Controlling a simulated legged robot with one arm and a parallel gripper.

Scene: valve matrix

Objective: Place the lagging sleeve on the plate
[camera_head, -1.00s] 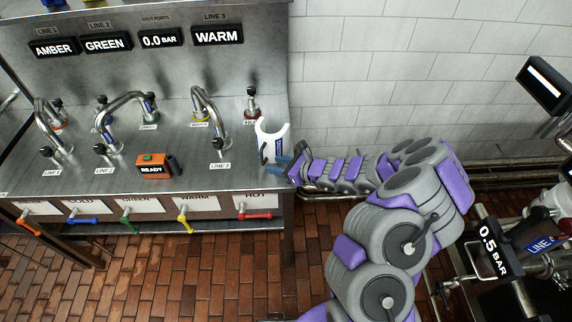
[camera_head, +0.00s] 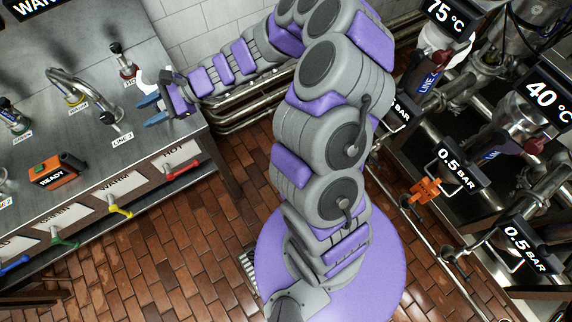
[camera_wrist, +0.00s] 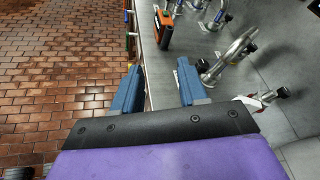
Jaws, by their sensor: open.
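The white lagging sleeve (camera_head: 142,80) is at the far right corner of the steel bench. It is mostly hidden behind my gripper, with only parts of its white rim showing. My gripper (camera_head: 146,110) is over the bench corner on the near side of the sleeve, its blue fingers apart. In the wrist view the gripper (camera_wrist: 158,78) is open, and I see only bench edge and floor between the fingers. I cannot tell whether a finger touches the sleeve. I cannot make out which surface is the plate.
The bench (camera_head: 95,150) carries bent steel taps (camera_head: 70,88) and an orange READY box (camera_head: 57,170). Coloured levers, including a red one (camera_head: 183,169), stick out of its front. Pipework with an orange valve (camera_head: 425,190) stands at the right. Brick floor lies between.

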